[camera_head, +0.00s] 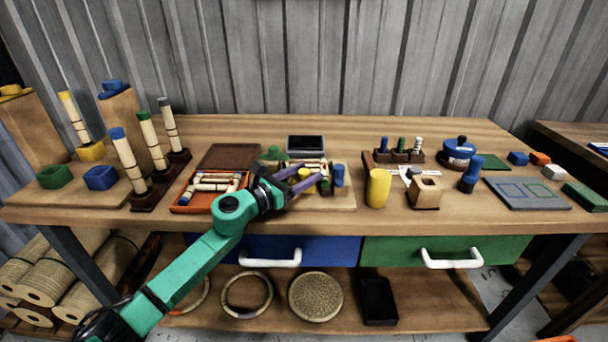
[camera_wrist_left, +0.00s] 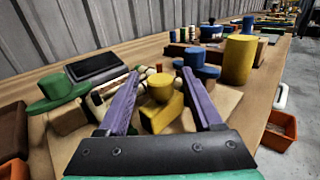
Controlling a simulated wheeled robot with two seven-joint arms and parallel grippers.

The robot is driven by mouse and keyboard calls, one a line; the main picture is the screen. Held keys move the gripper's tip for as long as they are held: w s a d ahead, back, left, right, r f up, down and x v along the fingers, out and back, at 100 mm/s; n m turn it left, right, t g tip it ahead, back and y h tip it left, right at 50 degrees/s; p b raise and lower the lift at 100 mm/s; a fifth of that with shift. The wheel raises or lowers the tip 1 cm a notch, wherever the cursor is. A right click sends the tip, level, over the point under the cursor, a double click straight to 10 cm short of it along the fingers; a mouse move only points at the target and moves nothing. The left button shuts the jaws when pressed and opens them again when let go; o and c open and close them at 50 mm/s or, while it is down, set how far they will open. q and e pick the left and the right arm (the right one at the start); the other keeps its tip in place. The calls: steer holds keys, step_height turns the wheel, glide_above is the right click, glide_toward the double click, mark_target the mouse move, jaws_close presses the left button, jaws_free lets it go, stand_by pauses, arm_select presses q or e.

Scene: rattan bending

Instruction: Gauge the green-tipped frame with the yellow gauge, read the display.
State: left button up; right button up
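My left gripper (camera_head: 310,183) reaches over a wooden board (camera_head: 335,204) at the table's middle. In the left wrist view its purple fingers (camera_wrist_left: 165,84) are apart, with a yellow knobbed piece (camera_wrist_left: 162,90) between and below them; I see gaps on both sides. This may be the yellow gauge, but a larger yellow cylinder (camera_head: 378,188) stands to the right. Light rattan pieces (camera_head: 315,163) lie on the board behind the fingers, partly hidden; I cannot tell their tip colour. A green-tipped rattan stick (camera_head: 152,140) stands upright at left. A dark-screened display (camera_head: 305,143) lies behind the board; no reading is legible.
An orange tray (camera_head: 176,208) of rattan pieces lies left of the board. A green round piece (camera_wrist_left: 55,92) and blue pieces (camera_wrist_left: 198,60) flank the fingers. A small wooden block (camera_head: 425,193) and dark peg rack (camera_head: 398,157) stand right. The front table edge is near.

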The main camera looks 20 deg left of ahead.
arm_select(q)
steer(key=b+v, duration=0.2)
steer(key=v, duration=0.4)
steer(key=b+v, duration=0.1)
steer(key=v, duration=0.6)
steer(key=shift+s+a+f+b, duration=0.15)
steer(key=shift+s+f+b, duration=0.1)
steer(key=shift+b, duration=0.15)
steer(key=shift+s+a+r, duration=0.15)
steer(key=shift+s+a, duration=0.1)
steer(key=shift+s, duration=0.15)
steer(key=shift+w, duration=0.1)
